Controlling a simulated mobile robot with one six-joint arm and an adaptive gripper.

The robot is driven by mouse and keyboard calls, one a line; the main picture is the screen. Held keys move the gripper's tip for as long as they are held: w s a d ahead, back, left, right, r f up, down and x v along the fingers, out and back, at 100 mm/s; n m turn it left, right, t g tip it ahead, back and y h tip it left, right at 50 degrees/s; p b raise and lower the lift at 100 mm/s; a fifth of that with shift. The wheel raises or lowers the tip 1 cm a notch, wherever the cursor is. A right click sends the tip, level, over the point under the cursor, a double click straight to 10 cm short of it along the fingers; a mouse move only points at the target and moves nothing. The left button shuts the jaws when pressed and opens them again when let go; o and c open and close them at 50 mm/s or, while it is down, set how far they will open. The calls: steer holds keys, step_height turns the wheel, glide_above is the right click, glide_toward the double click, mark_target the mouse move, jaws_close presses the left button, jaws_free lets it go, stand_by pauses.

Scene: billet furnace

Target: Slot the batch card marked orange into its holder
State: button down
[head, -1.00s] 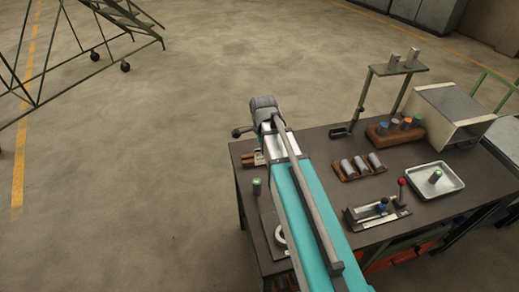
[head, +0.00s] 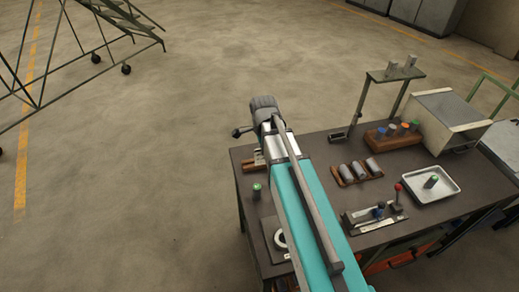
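I cannot make out a batch card marked orange or its holder for certain. An orange-topped cylinder (head: 405,126) stands in a brown rack (head: 377,139) with blue- and green-topped ones, at the back of the bench. Small cream and brown slotted pieces (head: 249,162) show at the bench's left edge, partly hidden by my arm; I cannot tell what they are. My teal arm reaches over the left part of the bench. My gripper is not visible, and its fingers cannot be seen beyond the arm's grey end joint.
The dark bench (head: 322,208) carries a brown rack of grey cylinders (head: 359,170), a white tray (head: 413,194) with a green-topped cylinder, a red-knobbed fixture (head: 375,217), a green-topped piece (head: 257,191) and a pale box (head: 452,120). A raised shelf (head: 396,74) stands behind.

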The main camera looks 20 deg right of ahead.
mark_target(263, 163)
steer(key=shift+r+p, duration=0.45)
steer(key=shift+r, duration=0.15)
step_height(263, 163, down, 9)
steer(key=b, duration=0.9)
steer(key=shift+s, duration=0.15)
